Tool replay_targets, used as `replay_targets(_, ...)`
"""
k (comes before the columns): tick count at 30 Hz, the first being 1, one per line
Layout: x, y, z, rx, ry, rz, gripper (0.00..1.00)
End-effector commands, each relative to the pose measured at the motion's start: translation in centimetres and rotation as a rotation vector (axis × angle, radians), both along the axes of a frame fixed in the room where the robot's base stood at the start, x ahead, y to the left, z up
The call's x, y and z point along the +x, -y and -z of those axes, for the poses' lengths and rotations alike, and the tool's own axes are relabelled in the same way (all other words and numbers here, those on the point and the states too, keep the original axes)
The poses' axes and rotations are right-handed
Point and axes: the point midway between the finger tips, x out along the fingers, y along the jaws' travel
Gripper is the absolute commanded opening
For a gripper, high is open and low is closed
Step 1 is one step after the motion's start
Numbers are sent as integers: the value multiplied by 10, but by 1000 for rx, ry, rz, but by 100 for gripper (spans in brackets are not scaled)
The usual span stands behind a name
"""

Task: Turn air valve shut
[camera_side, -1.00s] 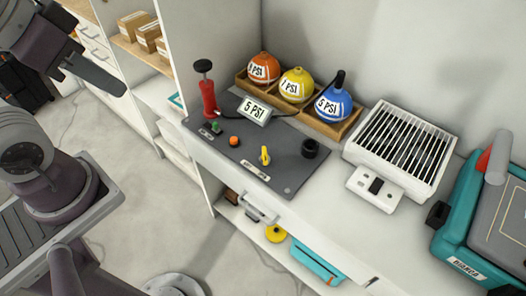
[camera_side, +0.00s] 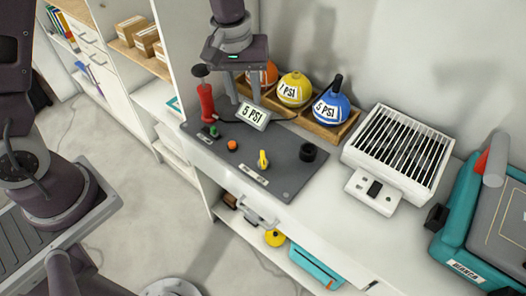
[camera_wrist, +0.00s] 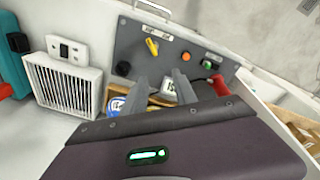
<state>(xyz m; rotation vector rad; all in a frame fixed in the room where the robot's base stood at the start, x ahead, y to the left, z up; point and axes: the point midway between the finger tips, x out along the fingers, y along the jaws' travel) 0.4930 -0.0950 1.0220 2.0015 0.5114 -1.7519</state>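A small yellow handle (camera_side: 263,159), which looks like the air valve, stands on a dark grey panel (camera_side: 290,180) on the counter. It also shows in the wrist view (camera_wrist: 152,46). A label lies in front of it, too small to read. My gripper (camera_side: 243,97) points down above the panel's back edge, behind the 5 PSI display (camera_side: 253,112). The fingers are apart and I see nothing between them; they also show in the wrist view (camera_wrist: 160,92). They are behind and left of the yellow handle in the side view, not touching it.
A white grilled box (camera_side: 398,150) stands right.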

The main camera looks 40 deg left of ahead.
Motion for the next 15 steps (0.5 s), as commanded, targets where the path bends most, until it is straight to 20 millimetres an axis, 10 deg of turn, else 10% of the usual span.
replay_targets(6, 29, 22, 118, -9, -118, -179, 34)
replay_targets(15, 30, 25, 174, -9, -136, -212, 34)
